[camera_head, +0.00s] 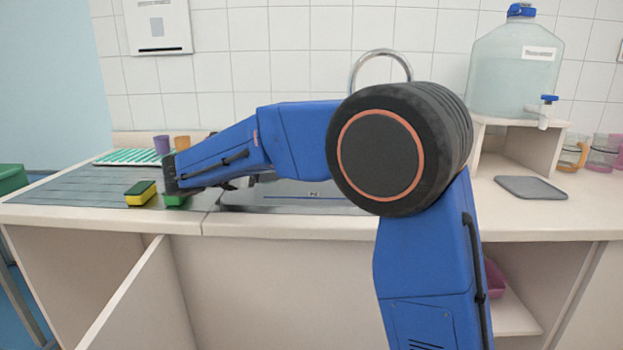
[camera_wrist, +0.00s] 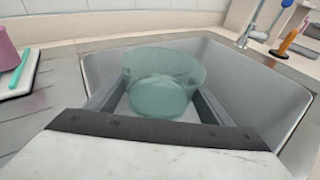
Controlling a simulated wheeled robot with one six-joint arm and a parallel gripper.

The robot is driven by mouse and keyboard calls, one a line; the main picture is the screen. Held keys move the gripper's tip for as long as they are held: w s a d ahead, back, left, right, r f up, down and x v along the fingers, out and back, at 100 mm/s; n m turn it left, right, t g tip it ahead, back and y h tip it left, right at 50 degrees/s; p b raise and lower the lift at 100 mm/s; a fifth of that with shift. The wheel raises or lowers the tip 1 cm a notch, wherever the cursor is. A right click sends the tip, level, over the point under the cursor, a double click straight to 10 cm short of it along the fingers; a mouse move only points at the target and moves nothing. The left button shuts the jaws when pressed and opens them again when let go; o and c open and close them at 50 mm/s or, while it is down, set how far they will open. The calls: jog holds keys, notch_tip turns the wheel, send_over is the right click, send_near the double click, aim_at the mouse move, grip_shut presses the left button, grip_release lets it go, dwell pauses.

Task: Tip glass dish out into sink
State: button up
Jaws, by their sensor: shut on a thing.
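The glass dish (camera_wrist: 165,95) is clear with a greenish tint and sits between the two fingers of my gripper (camera_wrist: 160,85), which is shut on it. In the wrist view it is over the grey sink (camera_wrist: 265,85), inside the rim's outline. Its mouth faces up and it looks about upright; I cannot tell how much liquid is in it. In the head view my arm hides the dish and most of the sink (camera_head: 290,208), leaving only the sink's front part showing.
The faucet (camera_head: 380,55) arches behind the sink; its base shows in the wrist view (camera_wrist: 245,35). A yellow-green sponge (camera_head: 141,193), a green item (camera_head: 176,200), a teal rack (camera_head: 130,157) and purple (camera_head: 162,144) and orange cups (camera_head: 182,143) are left. A water jug (camera_head: 515,65) stands right.

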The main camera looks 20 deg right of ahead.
jog(key=d+f+y, duration=0.1)
jog(key=d+f+m+y, duration=0.1)
jog(key=f, duration=0.1)
jog(key=shift+g, duration=0.4)
jog(key=shift+s+d+m+y, duration=0.1)
jog(key=shift+d+m+y, duration=0.1)
jog(key=shift+m+y, duration=0.2)
jog(key=shift+d+r+m+g+y, duration=0.15)
jog(key=shift+d+r+m+y, duration=0.25)
jog(key=shift+d+r+y, duration=0.4)
jog(key=shift+d+r+m+g+y, duration=0.15)
jog(key=shift+d+r+m+y, duration=0.4)
jog(key=shift+y, duration=0.45)
jog(key=shift+d+r+m+y+p, duration=0.25)
jog(key=shift+r+y+p, duration=0.15)
jog(key=shift+y, duration=0.4)
jog(key=shift+r+y, duration=0.2)
jog(key=shift+y, duration=0.1)
jog(key=shift+d+r+m+y+p, duration=0.45)
jog(key=shift+r+m+y+p, duration=0.3)
jog(key=shift+y, duration=0.35)
jog(key=shift+s+d+r+y, duration=0.1)
jog(key=shift+d+r+y, duration=0.05)
jog(key=shift+d+y, duration=0.3)
